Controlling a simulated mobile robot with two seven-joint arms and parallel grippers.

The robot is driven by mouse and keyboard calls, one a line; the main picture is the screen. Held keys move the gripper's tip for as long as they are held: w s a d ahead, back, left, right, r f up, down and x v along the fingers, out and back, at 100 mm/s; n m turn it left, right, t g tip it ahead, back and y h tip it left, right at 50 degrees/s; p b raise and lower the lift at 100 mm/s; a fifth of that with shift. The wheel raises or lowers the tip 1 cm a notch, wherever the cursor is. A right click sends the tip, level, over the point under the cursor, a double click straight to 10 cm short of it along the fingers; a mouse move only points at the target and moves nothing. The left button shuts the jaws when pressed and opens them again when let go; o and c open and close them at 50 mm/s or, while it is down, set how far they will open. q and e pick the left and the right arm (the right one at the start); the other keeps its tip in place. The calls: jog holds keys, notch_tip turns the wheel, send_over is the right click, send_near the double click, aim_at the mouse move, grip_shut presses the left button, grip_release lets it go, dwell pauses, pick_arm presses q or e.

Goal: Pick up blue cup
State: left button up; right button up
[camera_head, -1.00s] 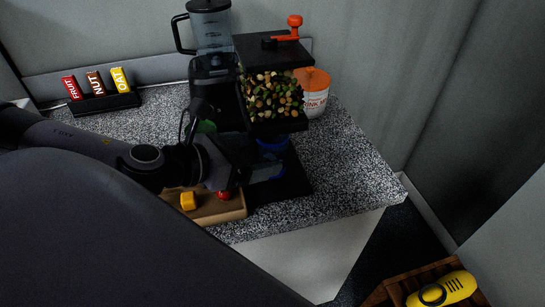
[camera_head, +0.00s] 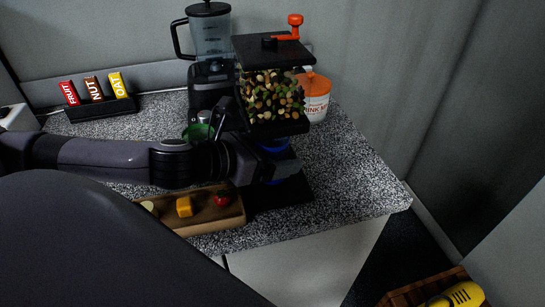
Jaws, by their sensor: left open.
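The blue cup (camera_head: 275,146) stands beneath the nut dispenser (camera_head: 272,98) on its black base. Only parts of the cup's blue side show; the dispenser and my gripper hide the rest. My left gripper (camera_head: 286,168) reaches in from the left, low above the counter, with its jaws at the front of the cup. The jaws are open, and I cannot tell whether they touch the cup. My right gripper is not in view.
A blender (camera_head: 208,48) stands behind the dispenser, with a green cup (camera_head: 196,133) before it. A drink-mix tub (camera_head: 315,97) stands right of the dispenser. A wooden tray (camera_head: 208,214) with small food pieces lies in front. The right of the counter (camera_head: 355,180) is clear.

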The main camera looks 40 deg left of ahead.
pick_arm(q)
jog(key=c, duration=1.2)
jog(key=shift+o, duration=0.2)
jog(key=shift+r, duration=0.1)
